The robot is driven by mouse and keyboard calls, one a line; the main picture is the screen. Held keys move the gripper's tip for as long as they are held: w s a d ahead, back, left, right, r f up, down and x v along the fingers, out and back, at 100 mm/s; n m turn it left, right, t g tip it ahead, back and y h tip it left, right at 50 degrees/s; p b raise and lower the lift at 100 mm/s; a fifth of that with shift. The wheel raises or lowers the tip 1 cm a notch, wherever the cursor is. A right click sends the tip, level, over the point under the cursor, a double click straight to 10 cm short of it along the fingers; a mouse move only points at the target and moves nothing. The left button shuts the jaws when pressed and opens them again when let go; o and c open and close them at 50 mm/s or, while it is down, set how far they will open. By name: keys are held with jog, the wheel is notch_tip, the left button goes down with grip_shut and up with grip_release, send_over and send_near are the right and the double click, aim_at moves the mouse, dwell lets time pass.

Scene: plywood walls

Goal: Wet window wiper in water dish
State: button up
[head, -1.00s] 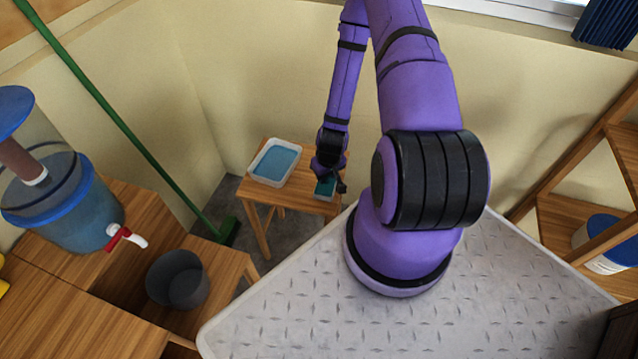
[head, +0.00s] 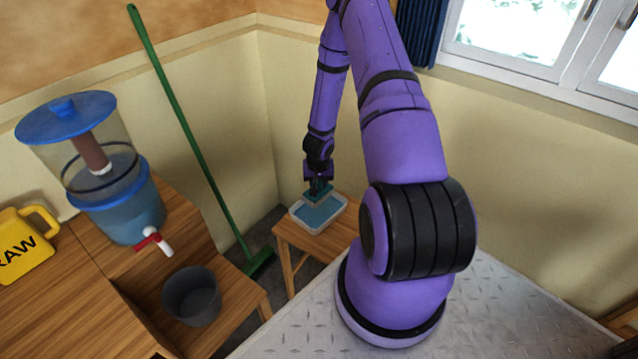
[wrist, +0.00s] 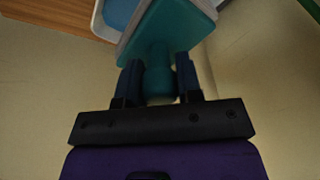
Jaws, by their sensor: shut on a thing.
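The window wiper (wrist: 168,32) is teal with a flat head and a round handle. My gripper (wrist: 160,85) is shut on its handle in the wrist view. In the head view my gripper (head: 319,182) holds the wiper (head: 317,192) over the back part of the water dish. The water dish (head: 335,222) is a white rectangular tray of blue water on a small wooden stool. Its corner (wrist: 98,22) shows at the top left of the wrist view. I cannot tell whether the wiper head touches the water.
The wooden stool (head: 290,238) stands in the wall corner. A green broom (head: 190,135) leans left of it. A water dispenser (head: 120,200), a dark bucket (head: 191,296) and a yellow jug (head: 22,248) are on wooden furniture at left. A window (head: 540,35) is at upper right.

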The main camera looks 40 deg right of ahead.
jog(key=shift+f, duration=4.45)
jog(key=shift+r, duration=0.1)
jog(key=shift+d+r, duration=0.1)
jog(key=shift+r, duration=3.85)
jog(key=shift+r, duration=1.95)
